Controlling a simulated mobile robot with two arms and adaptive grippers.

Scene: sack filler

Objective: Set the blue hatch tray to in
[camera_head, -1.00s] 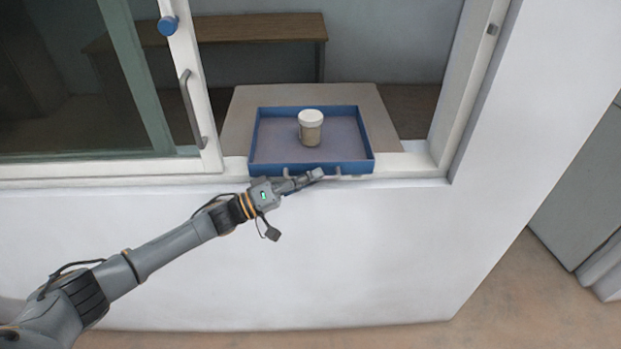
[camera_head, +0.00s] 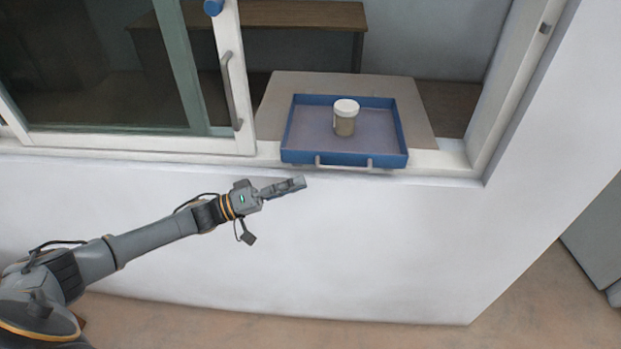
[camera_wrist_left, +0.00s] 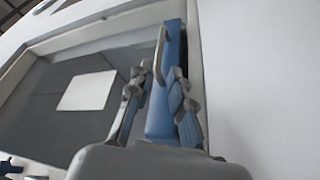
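The blue hatch tray (camera_head: 295,157) sits in the window opening, its front edge over the sill. A bar handle (camera_head: 343,166) runs along its front face. A jar (camera_head: 345,120) with a white lid stands upright in the tray. My left gripper (camera_head: 300,184) is just below and left of the tray's front, apart from the handle and empty. In the left wrist view its two fingers (camera_wrist_left: 161,85) are apart, with the tray's blue wall (camera_wrist_left: 173,45) and handle (camera_wrist_left: 160,55) beyond them. My right gripper is not in view.
The sliding window sash (camera_head: 232,80) with its grey handle stands left of the tray. The window frame (camera_head: 510,95) bounds the right. A beige surface (camera_head: 420,115) lies under and behind the tray, with a brown bench (camera_head: 300,15) beyond. The white wall below is clear.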

